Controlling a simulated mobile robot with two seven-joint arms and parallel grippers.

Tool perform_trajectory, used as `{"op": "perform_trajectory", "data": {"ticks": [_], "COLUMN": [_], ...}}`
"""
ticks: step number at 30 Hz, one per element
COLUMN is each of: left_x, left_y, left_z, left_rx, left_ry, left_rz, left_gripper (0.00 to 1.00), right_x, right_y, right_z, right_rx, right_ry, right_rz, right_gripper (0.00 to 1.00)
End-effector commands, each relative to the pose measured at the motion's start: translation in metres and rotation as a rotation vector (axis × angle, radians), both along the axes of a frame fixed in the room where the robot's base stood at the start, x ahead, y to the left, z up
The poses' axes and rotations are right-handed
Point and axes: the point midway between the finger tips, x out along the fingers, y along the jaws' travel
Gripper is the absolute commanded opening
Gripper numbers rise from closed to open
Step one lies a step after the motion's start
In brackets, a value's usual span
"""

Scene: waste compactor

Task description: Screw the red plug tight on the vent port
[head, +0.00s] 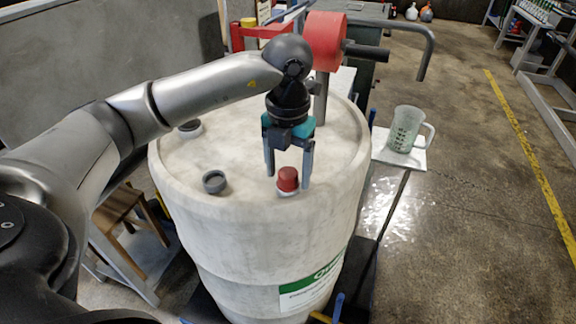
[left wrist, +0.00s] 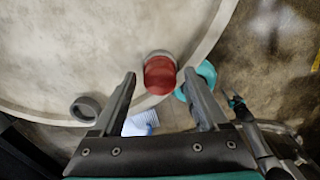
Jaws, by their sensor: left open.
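The red plug (head: 287,179) sits upright on a pale collar, the vent port (head: 286,192), near the front edge of the drum's top. In the left wrist view the red plug (left wrist: 160,75) shows with a grey collar at its far side. My left gripper (head: 288,172) points down over the plug, with one finger on each side in the head view. In the left wrist view its fingers (left wrist: 168,75) are apart, with gaps to the plug. It is open and holds nothing. I cannot tell how tight the plug is. My right gripper is not in view.
The white drum (head: 240,155) has a grey ring-shaped fitting (head: 215,182) left of the plug and a dark cap (head: 190,127) farther back. A red cylinder (head: 325,40) on a post stands behind my gripper. A measuring jug (head: 405,129) stands on a ledge at right.

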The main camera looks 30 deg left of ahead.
Motion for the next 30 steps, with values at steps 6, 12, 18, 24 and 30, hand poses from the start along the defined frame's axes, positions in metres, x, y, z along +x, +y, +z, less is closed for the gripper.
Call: {"op": "perform_trajectory", "data": {"ticks": [6, 12, 18, 24, 30], "left_x": [0.0, 0.0, -0.001, 0.0, 0.0], "left_y": [0.0, 0.0, 0.0, 0.0, -0.001], "left_z": [0.0, 0.001, 0.001, 0.001, 0.002], "left_rx": [-0.001, 0.0, 0.0, -0.001, -0.001], "left_ry": [0.0, 0.002, 0.002, 0.001, 0.002], "left_rz": [0.094, 0.289, 0.484, 0.567, 0.79], "left_gripper": [0.77, 0.77, 0.77, 0.77, 0.77], "right_x": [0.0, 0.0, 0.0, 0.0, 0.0], "right_y": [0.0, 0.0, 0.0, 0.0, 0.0], "right_z": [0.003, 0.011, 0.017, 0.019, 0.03], "right_rx": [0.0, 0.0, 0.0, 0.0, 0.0], "right_ry": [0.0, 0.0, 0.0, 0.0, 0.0], "right_rz": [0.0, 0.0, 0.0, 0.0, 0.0], "right_gripper": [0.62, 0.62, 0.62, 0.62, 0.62]}}
